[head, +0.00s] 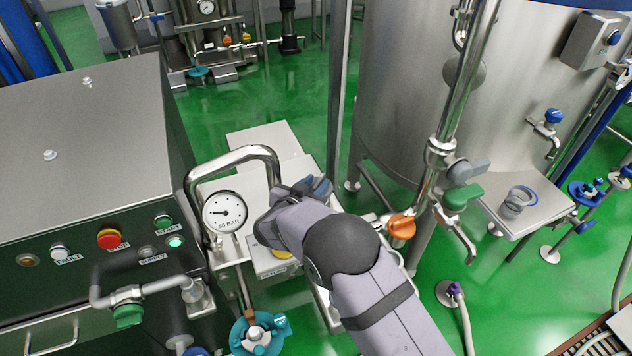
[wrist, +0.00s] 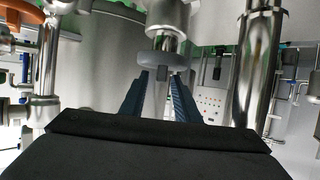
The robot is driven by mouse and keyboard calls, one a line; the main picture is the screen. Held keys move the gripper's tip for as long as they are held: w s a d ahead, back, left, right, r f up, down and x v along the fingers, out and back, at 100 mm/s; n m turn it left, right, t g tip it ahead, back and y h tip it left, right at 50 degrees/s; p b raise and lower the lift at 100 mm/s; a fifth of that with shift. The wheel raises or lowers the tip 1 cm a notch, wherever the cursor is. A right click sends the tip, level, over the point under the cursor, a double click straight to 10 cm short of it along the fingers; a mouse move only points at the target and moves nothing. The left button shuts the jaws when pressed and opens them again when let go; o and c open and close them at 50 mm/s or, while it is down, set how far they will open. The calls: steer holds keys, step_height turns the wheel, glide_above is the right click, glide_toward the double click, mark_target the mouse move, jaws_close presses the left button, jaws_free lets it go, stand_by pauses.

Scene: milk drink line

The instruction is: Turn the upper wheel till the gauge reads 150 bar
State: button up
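The round white gauge (head: 225,212) stands by the bent chrome pipe in the head view. Its dark needle points left; the scale numbers are too small to read. The plate (head: 229,224) under it shows "50 BAR". My gripper (head: 318,186) is right of the gauge, its blue fingertips partly hidden by my wrist. In the wrist view my gripper's two blue fingers (wrist: 158,78) are apart, with nothing visible held between them. A grey round wheel-like part (wrist: 164,60) on a metal stem is at the fingertips; I cannot tell if they touch it. My arm hides this spot in the head view.
The chrome pipe (head: 250,152) arches close left of my gripper. An orange handle (head: 401,227) and a green handle (head: 462,196) are to the right, before the steel tank (head: 410,110). A teal wheel (head: 258,335) sits low. The control cabinet (head: 90,130) fills the left.

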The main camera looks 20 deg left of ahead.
steer(key=shift+w+f, duration=0.15)
steer(key=shift+w, duration=0.05)
jaws_close()
